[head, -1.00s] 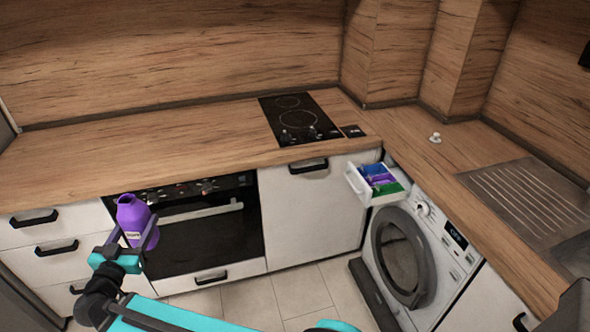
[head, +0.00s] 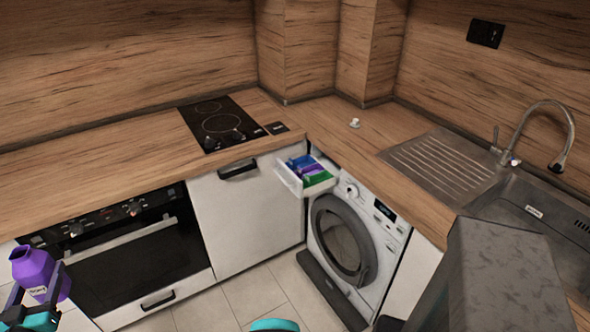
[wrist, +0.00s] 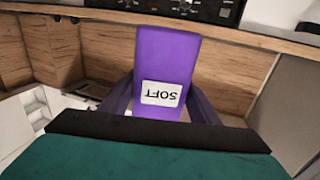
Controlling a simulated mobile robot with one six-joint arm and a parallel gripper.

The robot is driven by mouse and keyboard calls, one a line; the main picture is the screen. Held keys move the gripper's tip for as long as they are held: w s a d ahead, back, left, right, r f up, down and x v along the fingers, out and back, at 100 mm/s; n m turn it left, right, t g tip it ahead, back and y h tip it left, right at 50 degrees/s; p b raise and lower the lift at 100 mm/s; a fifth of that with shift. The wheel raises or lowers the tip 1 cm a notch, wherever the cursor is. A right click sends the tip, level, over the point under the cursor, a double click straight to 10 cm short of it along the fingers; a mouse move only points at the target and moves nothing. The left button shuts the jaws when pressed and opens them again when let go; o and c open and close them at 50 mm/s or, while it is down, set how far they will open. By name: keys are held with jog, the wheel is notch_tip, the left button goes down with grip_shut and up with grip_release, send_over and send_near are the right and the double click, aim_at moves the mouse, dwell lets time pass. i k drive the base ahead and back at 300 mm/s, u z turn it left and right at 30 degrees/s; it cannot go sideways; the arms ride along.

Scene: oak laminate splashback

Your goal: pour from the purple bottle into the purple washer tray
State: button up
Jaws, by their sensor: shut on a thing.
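The purple bottle (head: 36,272) is at the lower left of the head view, in front of the oven, with a white label. In the wrist view the bottle (wrist: 165,60) fills the middle, its label reading SOFT upside down. My gripper (head: 38,300) is shut on it and holds it in the air. The washer drawer (head: 290,181) is pulled out at the top left of the washing machine. It has blue, purple and green sections; the purple washer tray (head: 306,172) lies between the blue and the green. The bottle is well to the left of the drawer.
The washing machine (head: 350,240) has its round door shut. The oven (head: 115,250) and a white cabinet (head: 245,215) stand left of it. The worktop (head: 80,170) with a hob (head: 222,124) runs above. Floor (head: 250,290) is open in front.

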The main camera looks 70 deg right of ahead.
aim_at(312, 168)
jog(key=u, duration=0.05)
jog(key=k, duration=0.95)
jog(key=u, duration=0.35)
